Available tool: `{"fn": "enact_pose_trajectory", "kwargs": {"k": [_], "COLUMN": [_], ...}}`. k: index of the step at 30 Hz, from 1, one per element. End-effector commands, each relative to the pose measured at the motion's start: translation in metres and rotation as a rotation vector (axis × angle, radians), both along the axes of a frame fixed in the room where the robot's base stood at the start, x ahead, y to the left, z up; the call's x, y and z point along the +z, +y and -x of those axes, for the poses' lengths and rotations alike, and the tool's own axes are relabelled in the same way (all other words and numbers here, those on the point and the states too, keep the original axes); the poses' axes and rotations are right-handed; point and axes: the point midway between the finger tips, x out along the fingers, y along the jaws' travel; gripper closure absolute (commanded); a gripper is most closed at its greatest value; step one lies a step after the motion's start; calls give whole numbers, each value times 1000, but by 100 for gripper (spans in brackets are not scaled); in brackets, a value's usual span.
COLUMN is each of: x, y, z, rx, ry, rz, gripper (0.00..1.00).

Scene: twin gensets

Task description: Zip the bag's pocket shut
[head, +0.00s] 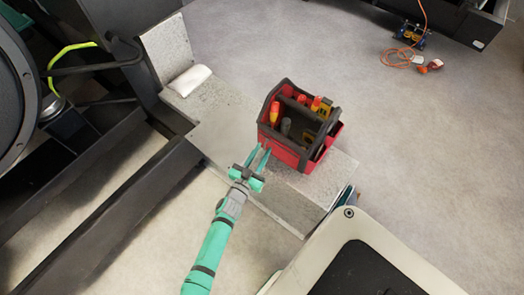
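The bag (284,152) is a red and black open-topped tool tote standing upright on a speckled grey bench (215,133). Several tools with red, yellow and dark handles stick out of its top. A red pocket shows low on its right side, but its zip and pull are too small to make out. My gripper (264,152) is just left of the bag's front left face, with its teal fingers pointing up towards it. The two fingers stand apart with a gap between them and nothing visible held. I cannot tell whether a fingertip touches the bag.
A white folded cloth or pad (190,80) lies at the bench's left end by an upright panel (167,48). Dark machinery and rails (75,190) fill the left. A small blue device (411,34) with an orange cord lies on the floor. Floor right of the bag is clear.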

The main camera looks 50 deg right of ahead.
Motion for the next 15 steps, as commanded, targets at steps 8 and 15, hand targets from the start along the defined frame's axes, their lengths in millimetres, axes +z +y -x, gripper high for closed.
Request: {"fn": "enact_pose_trajectory", "kwargs": {"k": [8, 15], "x": [0, 0], "y": [-4, -4], "z": [-2, -2], "rx": [1, 1], "ry": [0, 0], "rz": [-1, 0], "gripper": [74, 100]}}
